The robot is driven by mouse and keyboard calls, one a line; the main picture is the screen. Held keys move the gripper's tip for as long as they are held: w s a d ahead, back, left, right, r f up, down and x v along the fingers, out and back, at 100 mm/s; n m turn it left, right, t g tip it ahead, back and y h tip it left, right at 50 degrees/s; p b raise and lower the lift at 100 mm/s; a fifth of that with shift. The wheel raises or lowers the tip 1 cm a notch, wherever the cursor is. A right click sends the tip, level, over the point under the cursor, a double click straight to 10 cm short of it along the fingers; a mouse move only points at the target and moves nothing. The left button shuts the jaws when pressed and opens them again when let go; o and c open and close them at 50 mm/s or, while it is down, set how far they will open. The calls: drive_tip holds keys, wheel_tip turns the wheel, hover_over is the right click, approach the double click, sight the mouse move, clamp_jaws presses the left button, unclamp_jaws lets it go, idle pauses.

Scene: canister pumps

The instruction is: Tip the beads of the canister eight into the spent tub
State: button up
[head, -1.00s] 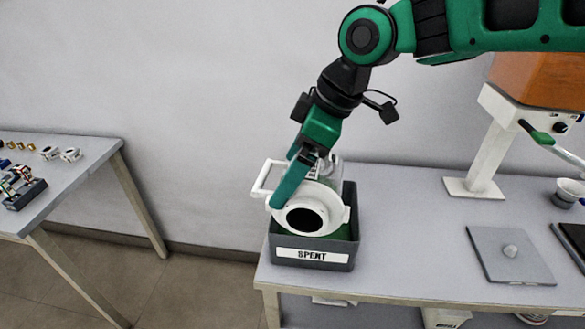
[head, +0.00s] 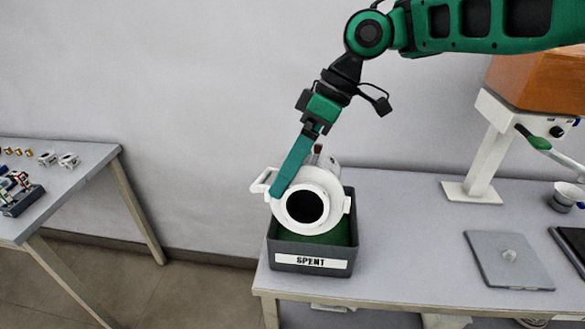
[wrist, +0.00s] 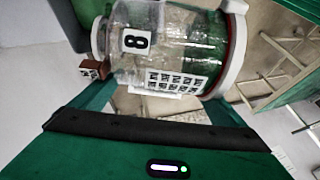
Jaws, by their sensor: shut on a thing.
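Canister eight (head: 330,185), a clear jar with white end rings and a white side handle, is tilted on its side above the spent tub. Its dark round mouth faces the head camera. The wrist view shows its clear wall (wrist: 150,55) with an "8" label; green shows near its ringed end, but I cannot tell whether inside or behind it. My gripper (head: 280,190) is shut on the canister, one green finger visible along its left side. The dark grey spent tub (head: 275,255), labelled SPENT, stands below with green beads (head: 327,236) inside.
The tub sits at the left end of a grey bench (head: 400,235). A flat grey plate (head: 505,258) and a white stand (head: 480,160) are to the right. A separate table (head: 75,190) with small parts stands left, across a floor gap.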

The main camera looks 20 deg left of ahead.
drive_tip(key=shift+w+g, duration=0.4)
drive_tip(key=shift+g, duration=0.1)
drive_tip(key=shift+w, duration=0.1)
drive_tip(key=shift+w+r+g, duration=0.1)
drive_tip(key=shift+g, duration=0.2)
drive_tip(key=shift+r, duration=0.1)
drive_tip(key=shift+w+a+m, duration=0.1)
drive_tip(key=shift+w+m, duration=0.05)
drive_tip(key=shift+m, duration=0.15)
drive_tip(key=shift+g, duration=0.4)
drive_tip(key=shift+w+r, duration=0.15)
drive_tip(key=shift+w, duration=0.05)
drive_tip(key=shift+s, duration=0.15)
